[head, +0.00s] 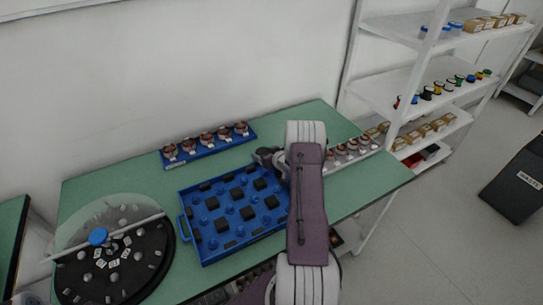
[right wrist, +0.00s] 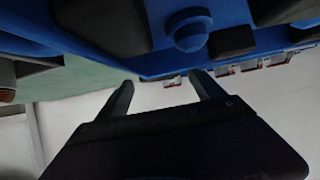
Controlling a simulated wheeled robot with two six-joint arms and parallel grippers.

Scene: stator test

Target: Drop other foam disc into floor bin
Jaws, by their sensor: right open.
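I cannot pick out a foam disc for certain in either view. A dark bin with a white label (head: 515,187) stands on the floor at the far right of the head view. My right gripper (head: 268,157) is over the far right part of the blue tray (head: 184,228), partly hidden by my own arm. In the right wrist view its two dark fingers (right wrist: 165,88) stand apart with nothing between them. The blue tray (right wrist: 150,68) and its dark blocks fill the top of that view, close to the fingertips. My left gripper is not in view.
A round black turntable (head: 70,270) with a clear cover and blue knob stands at left on the green table (head: 130,185). A blue rack of copper stators (head: 205,140) is at the back. White shelves (head: 385,90) stand at right; grey floor (head: 420,240) beside the bin is clear.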

